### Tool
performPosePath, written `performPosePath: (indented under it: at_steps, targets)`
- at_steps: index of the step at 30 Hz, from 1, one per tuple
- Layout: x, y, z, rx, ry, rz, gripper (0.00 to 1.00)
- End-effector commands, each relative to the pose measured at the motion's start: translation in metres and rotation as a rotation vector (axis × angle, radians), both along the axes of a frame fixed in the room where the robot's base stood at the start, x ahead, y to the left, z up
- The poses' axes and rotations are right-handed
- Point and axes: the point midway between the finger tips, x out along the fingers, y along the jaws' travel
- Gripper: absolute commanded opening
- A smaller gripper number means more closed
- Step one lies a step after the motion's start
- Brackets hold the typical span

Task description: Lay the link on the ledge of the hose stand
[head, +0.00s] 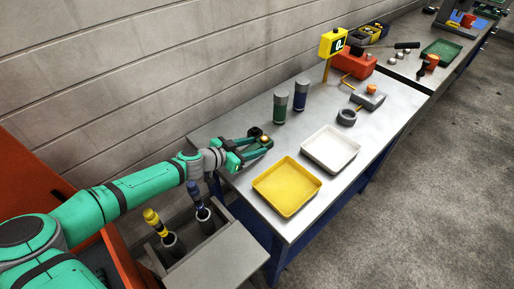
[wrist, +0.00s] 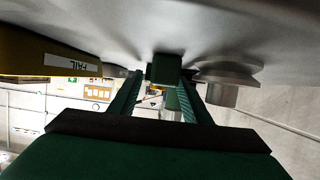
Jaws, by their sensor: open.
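My gripper (head: 257,148) is open over the left end of the grey workbench, just behind the yellow tray. In the wrist view a small dark green block (wrist: 164,69) shows between the fingertips; I cannot tell whether the fingers touch it or whether it is the link. A grey stepped round piece (wrist: 228,74) is beside the fingers at the right of the wrist view. A small dark piece (head: 255,132) shows by the fingers in the head view. I cannot make out which thing is the hose stand or its ledge.
The yellow tray (head: 259,186) also shows in the wrist view with a FAIL label (wrist: 72,65). A white tray (head: 306,155) is beside it. A green can (head: 280,107) and a blue can (head: 300,96) stand behind. A yellow sign (head: 332,42) is farther back. The wall is close.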

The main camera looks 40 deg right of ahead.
Motion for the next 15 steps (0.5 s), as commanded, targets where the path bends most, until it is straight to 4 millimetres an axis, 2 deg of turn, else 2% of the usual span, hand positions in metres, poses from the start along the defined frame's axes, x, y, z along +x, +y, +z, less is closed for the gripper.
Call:
performPosePath:
  at_steps: [5,10,11,15]
  targets:
    - [0.0002,0.0002,0.0,0.0,0.0,0.0,0.44]
    - [0.0002,0.0004,0.0001,0.0,0.0,0.0,0.03]
    - [0.0003,0.0001,0.001,-0.001,-0.001,0.0,0.0]
    - [0.0004,0.0002,0.0011,-0.001,-0.001,0.0,0.0]
